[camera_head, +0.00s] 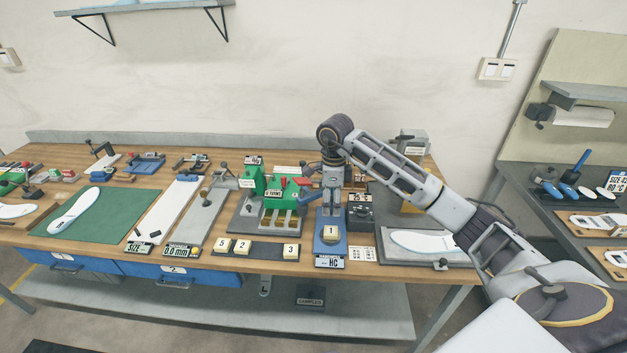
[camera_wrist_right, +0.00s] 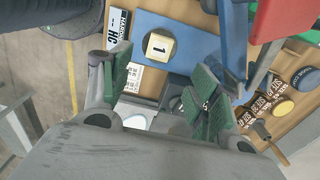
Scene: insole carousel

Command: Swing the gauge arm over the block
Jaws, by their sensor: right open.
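A pale block marked 1 (camera_head: 331,232) sits on a blue base plate (camera_head: 326,249) with an HC sign at its front edge. The block (camera_wrist_right: 159,46) and base plate (camera_wrist_right: 150,22) also show in the wrist view. A blue upright (camera_wrist_right: 234,45) rises at the plate's far end, with a red part (camera_wrist_right: 272,18) beside it. I cannot clearly tell which part is the gauge arm; my gripper hides much of the stand in the head view. My right gripper (camera_head: 331,203) points down just behind and above the block; its green-padded fingers (camera_wrist_right: 162,88) are apart and empty. My left gripper is not in view.
A green fixture (camera_head: 281,195) with red parts stands close left of the base. A dark box with 25 labels (camera_head: 360,211) and a grey tray with an insole (camera_head: 430,243) lie right. Numbered blocks (camera_head: 243,247) sit on a strip at front left. A green mat (camera_head: 98,217) lies far left.

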